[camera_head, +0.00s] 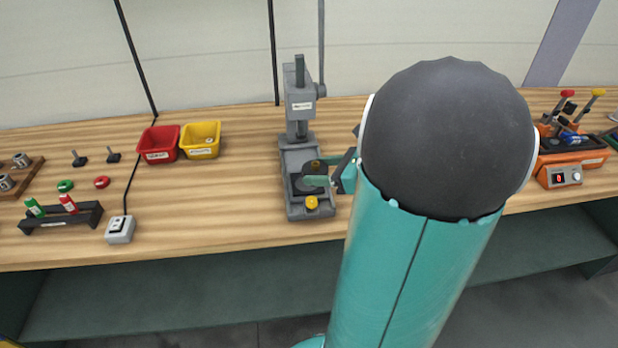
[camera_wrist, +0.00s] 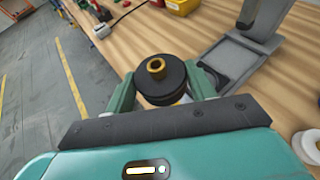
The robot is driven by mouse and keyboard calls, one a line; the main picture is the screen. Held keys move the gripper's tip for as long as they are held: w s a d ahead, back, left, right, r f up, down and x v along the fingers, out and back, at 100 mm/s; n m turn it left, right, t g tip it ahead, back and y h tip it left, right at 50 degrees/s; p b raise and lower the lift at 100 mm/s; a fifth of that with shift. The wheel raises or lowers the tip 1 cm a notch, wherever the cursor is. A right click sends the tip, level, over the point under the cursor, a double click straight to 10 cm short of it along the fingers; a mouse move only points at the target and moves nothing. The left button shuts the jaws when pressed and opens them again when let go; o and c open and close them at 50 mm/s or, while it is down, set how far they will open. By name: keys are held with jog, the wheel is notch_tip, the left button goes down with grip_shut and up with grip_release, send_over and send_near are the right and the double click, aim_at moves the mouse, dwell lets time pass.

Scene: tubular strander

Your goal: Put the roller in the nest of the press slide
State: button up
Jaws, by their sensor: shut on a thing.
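My gripper (camera_wrist: 160,88) is shut on the roller (camera_wrist: 157,72), a dark round disc with a brass-coloured hub, one finger on each side. In the head view the roller (camera_head: 312,168) shows in front of the press column, over the front part of the grey press base. The press (camera_head: 299,105) stands on the bench; its grey bed (camera_wrist: 232,58) shows behind and right of the roller in the wrist view. A yellow knob (camera_head: 311,202) is at the front of the press slide.
Red (camera_head: 159,143) and yellow (camera_head: 201,140) bins stand left of the press. A grey switch box (camera_head: 120,230) with a cable lies near the bench's front edge. An orange device (camera_head: 570,165) stands at the right. Bare wood lies between bins and press.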

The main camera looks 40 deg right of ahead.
jog(key=w+d+f, duration=0.1)
jog(key=w+f, duration=0.1)
jog(key=w+d+f, duration=0.1)
jog(key=w+f, duration=0.1)
jog(key=w+d+f, duration=0.2)
jog(key=w, duration=0.1)
jog(key=shift+d+f, duration=0.1)
jog(key=shift+f, duration=0.15)
jog(key=shift+w+d+f, duration=0.3)
jog(key=shift+w+f, duration=0.25)
jog(key=shift+f, duration=1.65)
jog(key=shift+f, duration=0.15)
jog(key=o, duration=1.4)
